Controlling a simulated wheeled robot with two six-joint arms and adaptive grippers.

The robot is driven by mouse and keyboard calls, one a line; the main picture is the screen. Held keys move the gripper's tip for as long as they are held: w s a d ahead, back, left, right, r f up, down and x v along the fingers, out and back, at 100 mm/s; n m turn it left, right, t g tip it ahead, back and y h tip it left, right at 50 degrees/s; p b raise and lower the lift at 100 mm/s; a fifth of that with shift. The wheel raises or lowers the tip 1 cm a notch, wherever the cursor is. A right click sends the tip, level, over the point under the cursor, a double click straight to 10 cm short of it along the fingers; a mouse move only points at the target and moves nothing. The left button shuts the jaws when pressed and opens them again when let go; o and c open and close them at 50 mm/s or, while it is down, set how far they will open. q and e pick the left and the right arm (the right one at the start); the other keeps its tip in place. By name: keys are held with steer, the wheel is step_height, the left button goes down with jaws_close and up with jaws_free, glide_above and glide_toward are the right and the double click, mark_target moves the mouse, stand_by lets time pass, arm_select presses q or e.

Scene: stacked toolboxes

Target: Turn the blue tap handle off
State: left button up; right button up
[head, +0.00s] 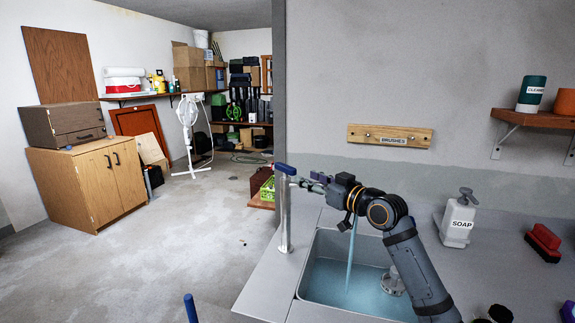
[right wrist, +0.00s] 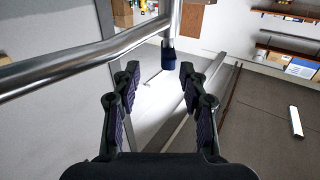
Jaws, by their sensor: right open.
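The tap has an upright steel post (head: 284,220) at the sink's left edge, with a blue handle (head: 286,169) on top. Water (head: 351,258) runs in a stream into the sink (head: 308,284). My right gripper (head: 304,183) is just right of the handle, its fingers pointing left toward it. In the right wrist view my gripper (right wrist: 160,80) is open and empty. The blue handle (right wrist: 168,56) shows beyond the gap between the fingertips, seemingly apart from them. The steel spout (right wrist: 65,70) crosses at left. My arm hides part of the spout in the head view. My left gripper is not in view.
A white soap bottle (head: 459,218) and a red brush (head: 544,240) stand right of the sink. A wooden rack (head: 390,135) is on the wall behind. A blue-topped upright rod (head: 190,308) shows at the bottom. The floor (head: 150,260) at left is mostly clear.

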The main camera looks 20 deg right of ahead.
mark_target(285, 166)
steer(key=shift+s+a+r, duration=0.55)
steer(key=shift+s+r, duration=0.1)
steer(key=shift+r, duration=0.05)
steer(key=p+x, duration=0.1)
steer(key=x, duration=0.2)
steer(key=shift+p+x, duration=0.35)
steer(key=shift+x, duration=0.85)
steer(key=x, duration=0.4)
steer(key=shift+d+f+p, duration=0.15)
steer(key=shift+p, duration=0.2)
steer(key=shift+w, duration=0.3)
steer(key=shift+w+f, duration=0.15)
steer(key=c, duration=0.9)
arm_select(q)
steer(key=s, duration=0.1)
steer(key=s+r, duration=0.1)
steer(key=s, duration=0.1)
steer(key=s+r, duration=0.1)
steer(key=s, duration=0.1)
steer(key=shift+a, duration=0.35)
arm_select(e)
jaws_close()
